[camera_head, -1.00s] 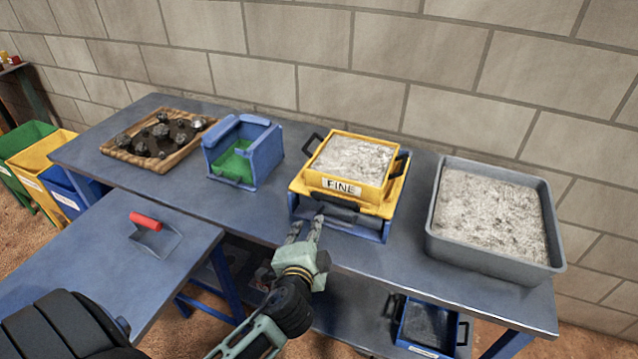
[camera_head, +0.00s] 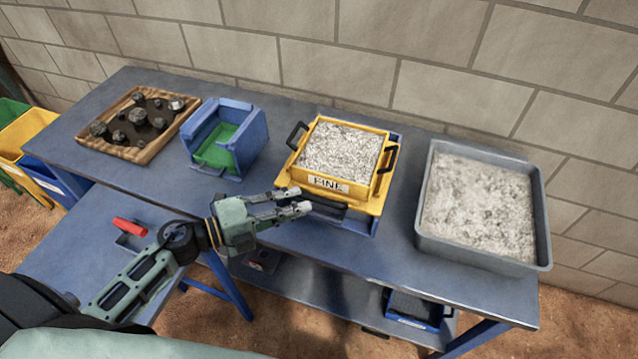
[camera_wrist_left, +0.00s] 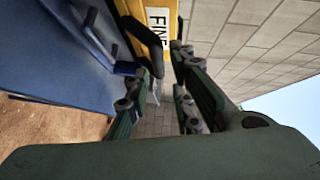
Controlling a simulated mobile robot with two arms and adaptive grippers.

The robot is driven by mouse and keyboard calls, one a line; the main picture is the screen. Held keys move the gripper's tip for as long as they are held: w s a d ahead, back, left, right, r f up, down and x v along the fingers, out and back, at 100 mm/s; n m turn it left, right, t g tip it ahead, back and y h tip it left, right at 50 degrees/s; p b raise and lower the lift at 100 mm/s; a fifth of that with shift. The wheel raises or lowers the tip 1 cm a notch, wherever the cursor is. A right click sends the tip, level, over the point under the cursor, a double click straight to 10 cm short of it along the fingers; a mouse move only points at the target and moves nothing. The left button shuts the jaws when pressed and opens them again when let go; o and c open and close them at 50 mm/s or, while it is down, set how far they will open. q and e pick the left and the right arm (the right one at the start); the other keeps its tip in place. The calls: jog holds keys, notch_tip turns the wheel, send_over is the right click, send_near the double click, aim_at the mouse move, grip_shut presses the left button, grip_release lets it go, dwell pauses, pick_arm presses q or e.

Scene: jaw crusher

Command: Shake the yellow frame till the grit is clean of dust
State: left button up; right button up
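The yellow frame (camera_head: 328,185), labelled FINE, sits on its blue-sided stand (camera_head: 352,226) on the bench. Pale grey, dusty-looking grit (camera_head: 340,150) fills it. It has black handles on its left (camera_head: 297,134) and right (camera_head: 388,158) sides. My left gripper (camera_head: 299,200) is at the frame's front left corner, fingers pointing right, close to the dark front part. In the left wrist view the fingers (camera_wrist_left: 165,85) are apart, with a black handle (camera_wrist_left: 150,42) by the left finger and the yellow label side (camera_wrist_left: 160,18) beyond. I cannot tell whether they touch. My right gripper is out of view.
A grey tray (camera_head: 425,213) of pale material stands right of the frame. A blue box with a green inside (camera_head: 254,152) and a wooden tray of dark rocks (camera_head: 100,146) stand left. A red-handled scoop (camera_head: 130,226) lies on the lower left table. A brick wall rises behind.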

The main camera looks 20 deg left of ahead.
aim_at(319, 202)
pick_arm(q)
jog(key=shift+f+g, duration=0.1)
jog(key=shift+g, duration=0.2)
jog(key=shift+d+m, duration=0.2)
jog(key=shift+m, duration=0.1)
jog(key=shift+w+d+p, duration=0.3)
jog(key=shift+p, duration=0.05)
jog(key=p+x, duration=0.1)
jog(key=x, duration=0.4)
jog(key=shift+d, duration=0.1)
jog(key=shift+w+d, duration=0.3)
jog(key=shift+d, duration=0.1)
jog(key=shift+f, duration=0.1)
jog(key=c, duration=0.5)
grip_shut()
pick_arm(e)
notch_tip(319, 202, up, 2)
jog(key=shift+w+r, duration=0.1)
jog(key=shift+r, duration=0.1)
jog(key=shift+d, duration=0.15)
